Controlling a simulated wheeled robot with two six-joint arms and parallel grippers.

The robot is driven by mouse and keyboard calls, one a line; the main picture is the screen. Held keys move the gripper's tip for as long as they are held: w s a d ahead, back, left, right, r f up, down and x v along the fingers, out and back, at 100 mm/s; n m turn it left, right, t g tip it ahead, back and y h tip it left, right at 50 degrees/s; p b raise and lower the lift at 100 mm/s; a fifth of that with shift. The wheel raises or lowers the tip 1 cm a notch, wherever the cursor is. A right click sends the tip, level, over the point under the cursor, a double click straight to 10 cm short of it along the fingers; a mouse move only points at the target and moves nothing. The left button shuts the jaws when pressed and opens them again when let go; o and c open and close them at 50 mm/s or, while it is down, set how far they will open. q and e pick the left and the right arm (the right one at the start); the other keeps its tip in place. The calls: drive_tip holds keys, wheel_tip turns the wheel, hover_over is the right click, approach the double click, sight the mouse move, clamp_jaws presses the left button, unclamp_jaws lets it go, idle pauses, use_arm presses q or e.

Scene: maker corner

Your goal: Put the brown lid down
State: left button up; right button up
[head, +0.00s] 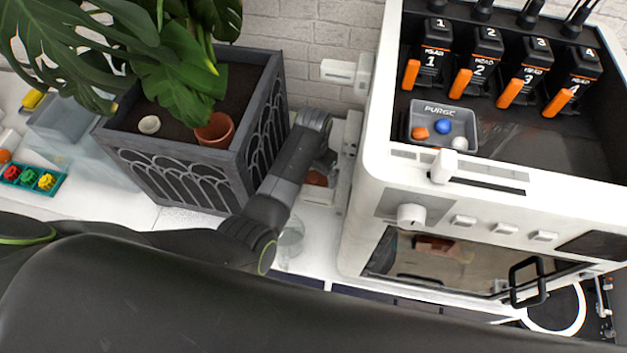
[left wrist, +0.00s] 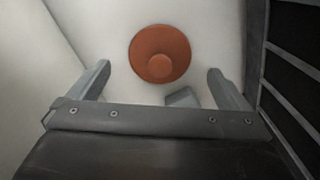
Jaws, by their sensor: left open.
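The brown lid (left wrist: 160,54) is round with a small knob facing the camera. In the left wrist view it lies on a white surface, beyond and between the fingertips of my left gripper (left wrist: 160,84). The fingers are spread and no contact with the lid shows. In the head view my left gripper (head: 326,163) reaches down into the gap between the planter and the white machine. A brown patch (head: 316,179), probably the lid, shows just below it, partly hidden. My right gripper is not in view.
The dark planter (head: 180,172) stands close on the left of the gap. The white machine (head: 362,190) stands close on its right. A clear glass-like object (head: 290,243) is in front, partly behind my arm. A small grey block (left wrist: 183,98) lies near the right finger.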

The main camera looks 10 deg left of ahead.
sight(313, 177)
use_arm(q)
drive_tip(key=shift+f, duration=1.6)
drive_tip(key=c, duration=1.1)
drive_tip(key=shift+o, duration=0.2)
drive_tip(key=shift+r, duration=0.1)
